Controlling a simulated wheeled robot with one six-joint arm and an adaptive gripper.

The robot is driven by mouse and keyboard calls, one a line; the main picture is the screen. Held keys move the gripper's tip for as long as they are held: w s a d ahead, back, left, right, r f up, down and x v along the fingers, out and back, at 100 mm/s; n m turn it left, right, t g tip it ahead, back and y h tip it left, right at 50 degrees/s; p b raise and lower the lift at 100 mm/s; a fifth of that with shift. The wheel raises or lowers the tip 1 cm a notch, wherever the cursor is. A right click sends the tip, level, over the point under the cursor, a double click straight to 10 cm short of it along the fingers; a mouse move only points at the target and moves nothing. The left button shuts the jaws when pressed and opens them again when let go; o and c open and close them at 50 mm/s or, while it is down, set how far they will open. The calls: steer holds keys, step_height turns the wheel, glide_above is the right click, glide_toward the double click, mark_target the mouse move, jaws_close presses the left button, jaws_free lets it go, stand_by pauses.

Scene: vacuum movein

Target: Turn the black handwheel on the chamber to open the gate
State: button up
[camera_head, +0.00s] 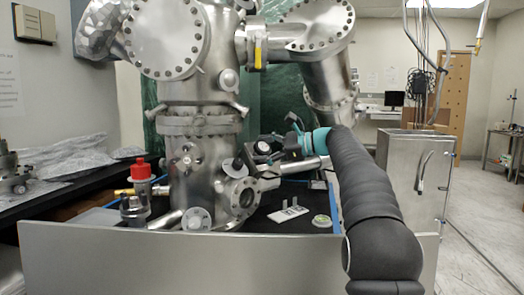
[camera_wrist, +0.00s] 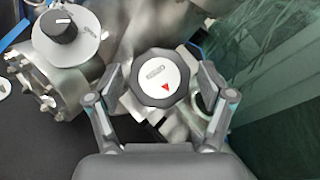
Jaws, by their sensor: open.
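The black handwheel (camera_wrist: 157,78) has a faceted rim and a pale face with a red triangle. It sits mid-frame in the wrist view. In the head view it shows small (camera_head: 262,148) on the right side of the steel chamber (camera_head: 196,165). My gripper (camera_wrist: 158,73) is open, with one finger on each side of the handwheel. Narrow gaps show beside the rim; depth and any contact cannot be told. In the head view my gripper (camera_head: 279,146) is close by the wheel and partly hidden. The gate itself cannot be made out.
A smaller black knob on a grey dial (camera_wrist: 63,32) is left of the wheel, above a bolted flange (camera_wrist: 45,85). A red-capped fitting (camera_head: 140,169) stands left of the chamber. A white plate (camera_head: 289,213) lies on the dark bench top. A steel cabinet (camera_head: 415,175) stands at right.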

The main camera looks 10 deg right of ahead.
steer(key=v, duration=1.2)
